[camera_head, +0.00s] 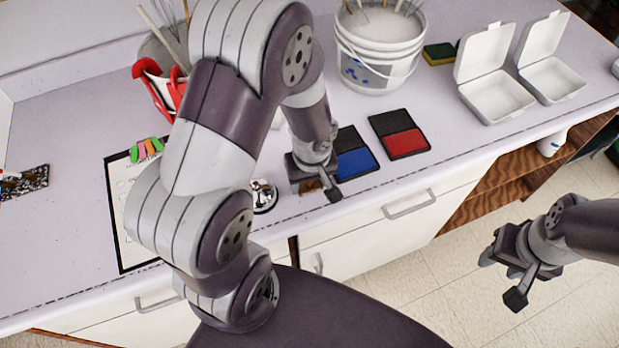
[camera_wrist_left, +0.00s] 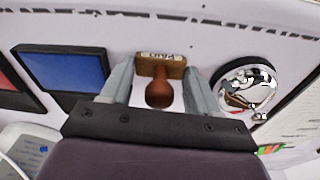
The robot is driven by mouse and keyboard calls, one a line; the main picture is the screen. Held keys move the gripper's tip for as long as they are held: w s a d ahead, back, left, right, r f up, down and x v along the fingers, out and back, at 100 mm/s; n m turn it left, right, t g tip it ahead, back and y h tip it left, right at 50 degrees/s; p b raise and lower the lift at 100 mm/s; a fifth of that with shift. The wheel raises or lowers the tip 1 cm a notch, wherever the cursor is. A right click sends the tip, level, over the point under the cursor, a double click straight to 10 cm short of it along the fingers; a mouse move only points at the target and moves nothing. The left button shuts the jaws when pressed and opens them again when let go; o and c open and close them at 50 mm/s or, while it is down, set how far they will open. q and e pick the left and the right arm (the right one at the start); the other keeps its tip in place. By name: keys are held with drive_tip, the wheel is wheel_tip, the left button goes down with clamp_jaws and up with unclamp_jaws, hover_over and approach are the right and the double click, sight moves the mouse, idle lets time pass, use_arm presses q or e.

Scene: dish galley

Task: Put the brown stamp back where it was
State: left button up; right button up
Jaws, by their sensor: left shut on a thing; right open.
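The brown stamp (camera_wrist_left: 159,90) has a round brown handle and a wooden block with a printed label. It sits between the fingers of my left gripper (camera_wrist_left: 160,74), which is shut on its block. In the head view a bit of the stamp (camera_head: 310,186) shows at my left gripper (camera_head: 314,189), near the counter's front edge, between the bell and the blue ink pad (camera_head: 357,164). The gripper hides most of it there. I cannot tell whether the stamp touches the counter. My right gripper (camera_head: 502,279) is open and empty, off the counter's front at the right.
A silver bell (camera_head: 263,196) stands left of my left gripper, beside a clipboard (camera_head: 131,243). A red ink pad (camera_head: 405,143) lies right of the blue one. A white bucket (camera_head: 380,58) and open white boxes (camera_head: 497,97) stand behind. Counter right of the red pad is clear.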

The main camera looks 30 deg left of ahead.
use_arm(q)
drive_tip(key=shift+f, duration=0.2)
drive_tip(key=o, duration=0.7)
drive_tip(key=shift+s+r, duration=0.1)
drive_tip(key=shift+c, duration=0.2)
drive_tip(key=shift+o, duration=1)
